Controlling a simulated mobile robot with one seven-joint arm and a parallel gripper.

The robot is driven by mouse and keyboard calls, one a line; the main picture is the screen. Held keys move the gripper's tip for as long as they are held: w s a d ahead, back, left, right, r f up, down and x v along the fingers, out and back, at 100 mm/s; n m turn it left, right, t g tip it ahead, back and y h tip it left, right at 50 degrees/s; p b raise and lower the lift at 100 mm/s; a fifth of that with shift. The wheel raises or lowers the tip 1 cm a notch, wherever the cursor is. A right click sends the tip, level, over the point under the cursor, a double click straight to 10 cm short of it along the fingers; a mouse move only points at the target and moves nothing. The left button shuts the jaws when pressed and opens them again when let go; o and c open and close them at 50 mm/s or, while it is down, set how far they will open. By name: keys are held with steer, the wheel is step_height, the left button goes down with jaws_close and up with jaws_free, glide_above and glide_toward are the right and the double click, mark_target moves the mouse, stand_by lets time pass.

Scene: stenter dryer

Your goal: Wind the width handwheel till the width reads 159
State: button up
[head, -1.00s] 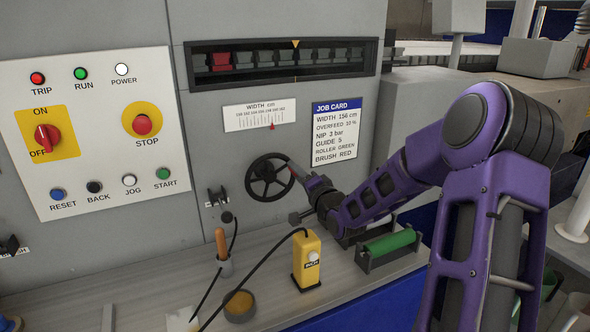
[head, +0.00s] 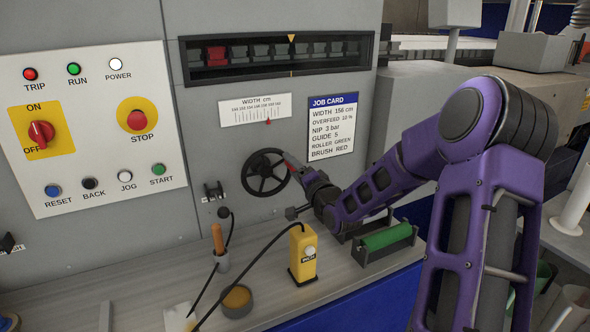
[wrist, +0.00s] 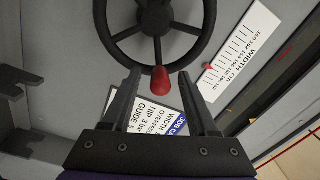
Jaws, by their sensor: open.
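The black spoked width handwheel (head: 264,172) is on the grey machine front, below the width scale (head: 255,110). In the wrist view the handwheel (wrist: 112,36) fills the top, with its red handle knob (wrist: 160,79) pointing toward me. My gripper (head: 289,167) is at the wheel's right side. In the wrist view my gripper (wrist: 159,75) is open, one finger on each side of the knob, with gaps visible. The red pointer (head: 268,122) stands right of the scale's middle; the exact number is too small to read.
A job card (head: 331,128) right of the scale lists width 156 cm. A switch panel (head: 95,125) is at the left. On the ledge below are a yellow control box (head: 303,254), a green roller (head: 387,239) and a round tin (head: 237,300).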

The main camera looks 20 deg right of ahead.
steer(key=v, duration=1.7)
steer(key=shift+s, duration=0.2)
steer(key=shift+f, duration=0.1)
